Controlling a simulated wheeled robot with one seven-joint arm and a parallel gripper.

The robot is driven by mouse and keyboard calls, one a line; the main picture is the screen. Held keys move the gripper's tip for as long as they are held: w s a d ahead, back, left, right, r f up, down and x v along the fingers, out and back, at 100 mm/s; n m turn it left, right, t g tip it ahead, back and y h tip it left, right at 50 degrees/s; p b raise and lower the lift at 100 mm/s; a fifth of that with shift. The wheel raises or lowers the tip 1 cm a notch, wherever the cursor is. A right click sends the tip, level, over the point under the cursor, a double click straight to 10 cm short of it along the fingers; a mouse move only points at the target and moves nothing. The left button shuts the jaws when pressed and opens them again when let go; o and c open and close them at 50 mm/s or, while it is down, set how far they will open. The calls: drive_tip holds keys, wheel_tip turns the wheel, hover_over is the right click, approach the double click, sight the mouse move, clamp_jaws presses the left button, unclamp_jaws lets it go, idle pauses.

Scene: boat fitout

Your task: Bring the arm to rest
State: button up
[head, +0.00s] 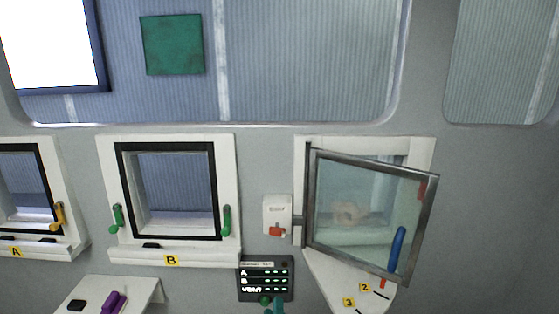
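My gripper and arm do not show for certain in the head view. A small teal piece (275,306) stands at the bottom edge below the control panel, cut off by the frame, and I cannot tell what it belongs to. The glazed hatch door (365,215) at the right stands swung out from its white frame, with a blue handle (398,249) on its right side. Window B (168,195) has a green lever at each side.
Window A (25,195) with a yellow lever is at the far left. A small shelf (138,290) holds a purple item (114,302) and a black item. A white box (277,215) with a red tab and a panel (266,276) sit between the windows. A quarter-round plate marked 2 and 3 (335,272) lies below the door.

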drive_tip(key=s+f+m+g, duration=0.1)
drive_tip(key=s+f+m, duration=0.6)
drive_tip(key=s+f, duration=0.9)
drive_tip(key=s+d+m+g, duration=0.1)
drive_tip(key=s+m, duration=0.4)
drive_tip(key=s, duration=1.6)
drive_tip(key=shift+s+d, duration=0.2)
drive_tip(key=shift+c, duration=0.3)
